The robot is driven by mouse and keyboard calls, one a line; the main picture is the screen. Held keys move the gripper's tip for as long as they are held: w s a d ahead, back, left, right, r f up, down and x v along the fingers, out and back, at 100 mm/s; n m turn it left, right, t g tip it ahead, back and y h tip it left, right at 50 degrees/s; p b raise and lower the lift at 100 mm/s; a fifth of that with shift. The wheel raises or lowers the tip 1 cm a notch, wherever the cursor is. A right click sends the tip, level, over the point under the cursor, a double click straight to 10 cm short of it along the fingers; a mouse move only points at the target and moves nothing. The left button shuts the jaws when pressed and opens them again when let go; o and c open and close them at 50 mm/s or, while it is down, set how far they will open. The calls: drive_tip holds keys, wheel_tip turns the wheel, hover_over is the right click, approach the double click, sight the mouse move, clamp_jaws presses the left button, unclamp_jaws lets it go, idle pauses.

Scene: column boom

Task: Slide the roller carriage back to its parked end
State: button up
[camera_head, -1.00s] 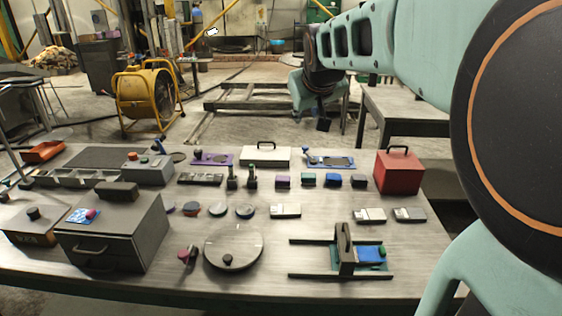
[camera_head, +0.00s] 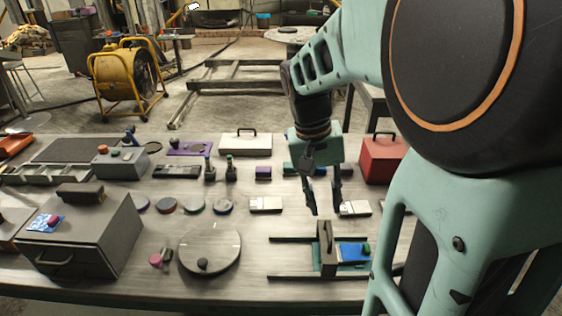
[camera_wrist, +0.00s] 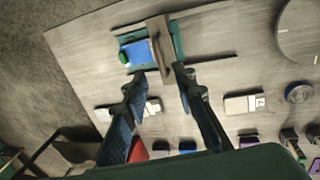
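The roller carriage is a dark grey upright piece with a crossbar (camera_head: 325,248), standing across two parallel dark rails (camera_head: 290,278) at the front right of the table. A blue pad (camera_head: 354,252) with a green piece (camera_head: 366,247) lies between the rails, just right of the carriage. My gripper (camera_head: 325,211) is above and behind the carriage, pointing down, fingers apart and empty. In the wrist view the carriage (camera_wrist: 160,44) shows beyond and between the fingertips (camera_wrist: 162,74), apart from both. My arm covers the right ends of the rails in the head view.
A round turntable (camera_head: 210,240) and a pink-knobbed lever (camera_head: 157,260) sit left of the rails. White-and-grey blocks (camera_head: 265,204) lie behind. A red box (camera_head: 383,160) stands at the back right, and a grey drawer cabinet (camera_head: 90,240) at left.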

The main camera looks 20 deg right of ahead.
sight(328, 230)
drive_tip(key=f, duration=0.2)
drive_tip(key=d+f, duration=0.1)
drive_tip(key=f, duration=0.4)
drive_tip(key=shift+s+d+f, duration=0.15)
drive_tip(key=shift+d+f, duration=0.05)
drive_tip(key=shift+f, duration=0.05)
drive_tip(key=shift+c, duration=0.4)
clamp_jaws()
